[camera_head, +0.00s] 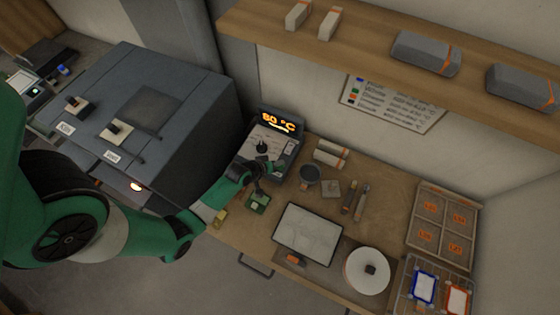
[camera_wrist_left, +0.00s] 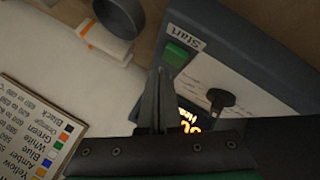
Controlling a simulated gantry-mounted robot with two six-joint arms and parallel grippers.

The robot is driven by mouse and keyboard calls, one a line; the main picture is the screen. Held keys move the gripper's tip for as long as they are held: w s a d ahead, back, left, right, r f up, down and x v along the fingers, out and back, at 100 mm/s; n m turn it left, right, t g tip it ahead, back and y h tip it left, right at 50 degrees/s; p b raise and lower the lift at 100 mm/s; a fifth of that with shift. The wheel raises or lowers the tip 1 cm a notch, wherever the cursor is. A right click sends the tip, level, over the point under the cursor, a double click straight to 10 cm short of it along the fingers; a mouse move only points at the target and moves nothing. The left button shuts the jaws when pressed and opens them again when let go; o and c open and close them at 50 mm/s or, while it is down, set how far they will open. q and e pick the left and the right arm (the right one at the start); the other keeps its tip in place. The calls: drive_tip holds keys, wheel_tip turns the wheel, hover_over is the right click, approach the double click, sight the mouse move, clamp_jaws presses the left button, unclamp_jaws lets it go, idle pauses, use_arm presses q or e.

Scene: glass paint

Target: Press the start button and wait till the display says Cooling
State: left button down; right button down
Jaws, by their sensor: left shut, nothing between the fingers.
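The control unit (camera_head: 289,146) stands on the workbench against the wall. Its display (camera_head: 277,121) is lit orange and reads 80 °C, with a smaller line below that I cannot read there. In the left wrist view the display (camera_wrist_left: 189,121) is partly hidden, and its small line begins "Hea". The green start button (camera_wrist_left: 178,53) sits beside the Start label (camera_wrist_left: 185,37). My left gripper (camera_head: 257,187) is at the front of the unit, shut and empty. In the wrist view its fingertips (camera_wrist_left: 158,72) are close beside the button; I cannot tell if they touch.
A black knob (camera_wrist_left: 221,98) stands up from the unit's panel. A dark cup (camera_head: 309,176), a framed pane (camera_head: 308,235) and a white disc (camera_head: 366,271) are on the bench. A large grey furnace-like box (camera_head: 190,100) stands left. A shelf (camera_head: 370,35) overhangs the back.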

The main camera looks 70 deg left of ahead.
sight(278, 168)
use_arm(q)
wheel_tip(278, 168, up, 5)
drive_tip(key=p, duration=0.4)
drive_tip(key=shift+f, duration=0.15)
idle(0.6)
